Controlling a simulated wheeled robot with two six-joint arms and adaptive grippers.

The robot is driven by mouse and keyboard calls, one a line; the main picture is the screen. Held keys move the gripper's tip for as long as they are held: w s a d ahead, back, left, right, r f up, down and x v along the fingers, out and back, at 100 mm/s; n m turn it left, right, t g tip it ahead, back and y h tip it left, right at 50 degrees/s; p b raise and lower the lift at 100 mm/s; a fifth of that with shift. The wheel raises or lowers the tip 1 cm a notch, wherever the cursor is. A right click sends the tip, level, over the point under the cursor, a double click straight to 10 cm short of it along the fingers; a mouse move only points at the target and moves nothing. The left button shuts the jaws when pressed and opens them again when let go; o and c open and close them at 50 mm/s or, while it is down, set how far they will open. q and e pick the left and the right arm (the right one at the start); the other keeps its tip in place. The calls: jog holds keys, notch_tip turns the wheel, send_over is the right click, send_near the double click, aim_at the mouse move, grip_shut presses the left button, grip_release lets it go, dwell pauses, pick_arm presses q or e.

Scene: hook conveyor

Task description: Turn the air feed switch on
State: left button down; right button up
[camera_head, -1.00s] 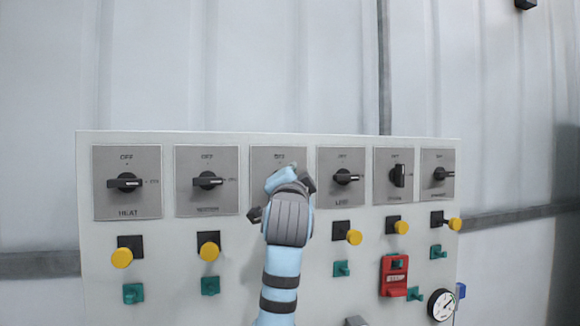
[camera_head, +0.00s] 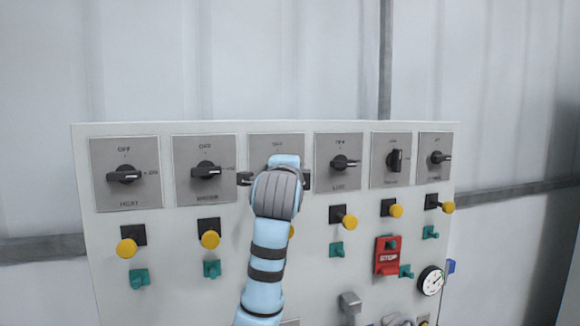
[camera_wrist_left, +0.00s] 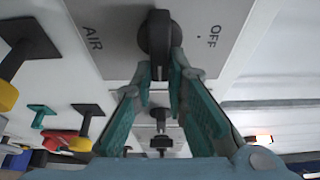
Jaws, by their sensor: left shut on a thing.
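The air switch plate (camera_wrist_left: 102,32) in the left wrist view bears the words AIR and OFF and a black rotary handle (camera_wrist_left: 157,32). My left gripper (camera_wrist_left: 163,72) is shut on this handle, with a teal-padded finger on each side. The handle appears to lie crosswise, not toward the OFF mark. In the head view the switch is third from the left; only part of its plate (camera_head: 262,145) shows, and my left gripper (camera_head: 275,185) and wrist hide the handle. My right gripper is out of view.
Neighbouring switches, the second (camera_head: 206,170) and fourth (camera_head: 341,162), flank it closely. Yellow knobs (camera_head: 210,239), green switches (camera_head: 212,269), a red stop box (camera_head: 386,262) and a gauge (camera_head: 430,281) sit lower on the panel. The wall above is clear.

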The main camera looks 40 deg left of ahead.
pick_arm(q)
jog(key=shift+f, duration=0.1)
jog(key=c, duration=1.6)
grip_release()
jog(key=shift+s, duration=0.1)
jog(key=v, duration=1.2)
jog(key=shift+a, duration=0.1)
